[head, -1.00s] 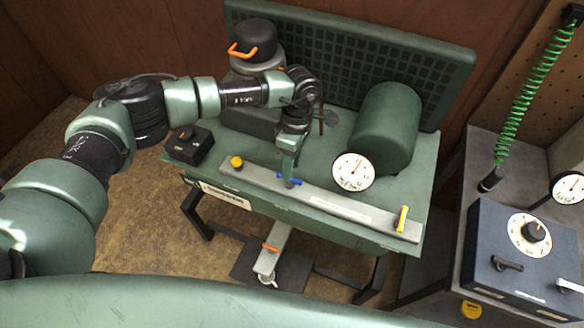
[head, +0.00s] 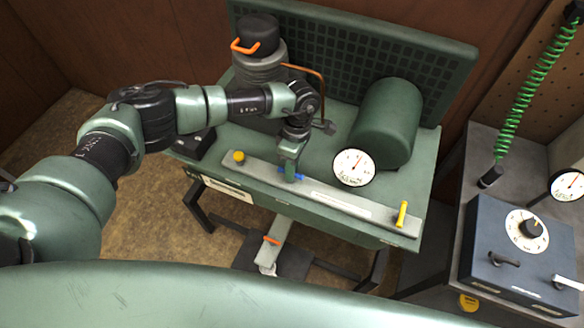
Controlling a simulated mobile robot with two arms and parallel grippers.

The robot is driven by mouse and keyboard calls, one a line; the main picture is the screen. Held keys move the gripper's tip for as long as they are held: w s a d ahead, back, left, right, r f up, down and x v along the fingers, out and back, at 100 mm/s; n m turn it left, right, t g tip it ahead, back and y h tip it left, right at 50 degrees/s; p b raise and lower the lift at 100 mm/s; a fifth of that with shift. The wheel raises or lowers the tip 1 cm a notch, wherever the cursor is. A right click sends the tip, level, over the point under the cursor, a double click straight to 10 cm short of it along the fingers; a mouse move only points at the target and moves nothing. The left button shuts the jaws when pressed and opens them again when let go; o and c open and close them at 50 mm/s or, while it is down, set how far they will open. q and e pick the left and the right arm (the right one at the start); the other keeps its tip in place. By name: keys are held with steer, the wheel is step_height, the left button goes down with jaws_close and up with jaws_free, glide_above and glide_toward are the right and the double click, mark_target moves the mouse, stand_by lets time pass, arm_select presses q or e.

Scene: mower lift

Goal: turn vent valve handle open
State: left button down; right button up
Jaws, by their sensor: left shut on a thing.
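A small blue handle (head: 299,178) sits on the grey panel strip (head: 245,173) along the front of the green bench. My left gripper (head: 290,172) reaches down from above and is shut on this handle, and its fingers hide the handle's middle. Only the blue ends show on either side. A yellow knob (head: 239,157) stands at the strip's left end, and a yellow lever (head: 401,214) at its right end. The labels on the strip are too small to read, so I cannot confirm which one is marked as the vent. My right gripper is out of view.
A white dial gauge (head: 354,167) fronts a green cylinder (head: 387,120) right of my gripper. A dark pump with an orange handle (head: 245,47) and a copper pipe (head: 317,75) stand behind my arm. A pedal (head: 271,255) is below. A blue control box (head: 518,258) is at right.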

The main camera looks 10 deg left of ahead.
arm_select(q)
steer(key=n+b, duration=0.2)
steer(key=n, duration=0.1)
steer(key=shift+f+h, duration=0.1)
steer(key=shift+h, duration=0.2)
steer(key=n+b, duration=0.2)
steer(key=n, duration=0.2)
steer(key=shift+a+n+h, duration=0.15)
steer(key=shift+n+h, duration=0.25)
steer(key=n+t+b, duration=0.1)
steer(key=n, duration=0.4)
steer(key=shift+h, duration=0.4)
steer(key=n, duration=0.5)
steer(key=shift+a+t+b, duration=0.15)
steer(key=shift+t+b, duration=0.25)
steer(key=c, duration=1.4)
jaws_free()
steer(key=shift+c, duration=0.2)
